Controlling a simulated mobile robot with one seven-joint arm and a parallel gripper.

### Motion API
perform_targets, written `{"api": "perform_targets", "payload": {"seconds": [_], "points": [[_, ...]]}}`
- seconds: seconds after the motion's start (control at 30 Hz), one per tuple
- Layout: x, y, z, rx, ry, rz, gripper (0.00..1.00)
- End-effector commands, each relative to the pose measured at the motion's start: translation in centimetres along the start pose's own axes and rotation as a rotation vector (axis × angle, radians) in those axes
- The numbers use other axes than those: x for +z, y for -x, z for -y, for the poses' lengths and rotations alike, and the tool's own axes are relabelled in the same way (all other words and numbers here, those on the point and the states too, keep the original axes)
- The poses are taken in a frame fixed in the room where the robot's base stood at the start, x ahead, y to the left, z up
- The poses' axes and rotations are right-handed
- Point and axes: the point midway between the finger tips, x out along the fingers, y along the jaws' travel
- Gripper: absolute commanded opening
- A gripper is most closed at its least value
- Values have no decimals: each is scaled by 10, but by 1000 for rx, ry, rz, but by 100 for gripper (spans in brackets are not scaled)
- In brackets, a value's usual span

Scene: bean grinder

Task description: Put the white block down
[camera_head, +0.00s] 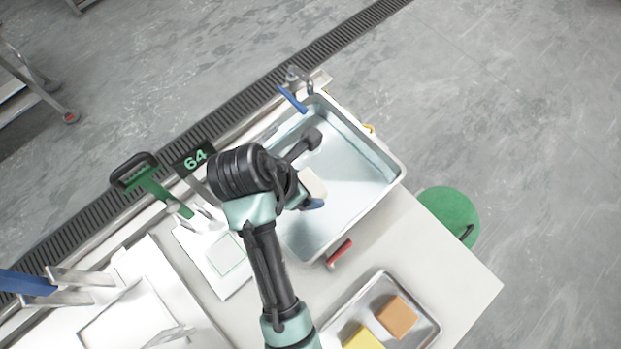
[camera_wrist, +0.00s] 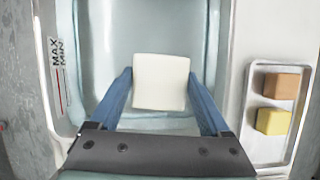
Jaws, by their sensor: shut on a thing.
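The white block (camera_wrist: 160,81) is between the two blue fingers of my gripper (camera_wrist: 160,88) in the wrist view, with a finger at each side. In the head view the white block (camera_head: 312,184) shows at the end of my arm, over the near-left part of the metal basin (camera_head: 352,228). My gripper (camera_head: 315,201) is shut on it, and the arm partly hides the fingers. The block appears held above the basin floor; its exact height cannot be told.
A metal tray (camera_head: 436,322) with an orange block (camera_head: 396,317) and a yellow block (camera_head: 362,339) lies at the near right. A red-handled item (camera_head: 340,252) is by the basin's near edge. A white scale-like plate (camera_head: 243,285) lies left of the basin. A green bin (camera_head: 450,218) stands right.

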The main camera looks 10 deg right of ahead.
Motion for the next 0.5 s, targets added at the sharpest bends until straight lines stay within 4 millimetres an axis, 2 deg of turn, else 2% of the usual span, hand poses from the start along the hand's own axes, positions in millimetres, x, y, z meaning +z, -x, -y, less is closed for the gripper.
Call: {"api": "perform_targets", "payload": {"seconds": [0.17, 0.4, 0.5], "points": [[-19, -6, -2, 27, 68, 1, 5], [-36, -46, -1, 27, 72, 1, 5], [-39, -55, -2, 29, 71, 2, 5]]}}
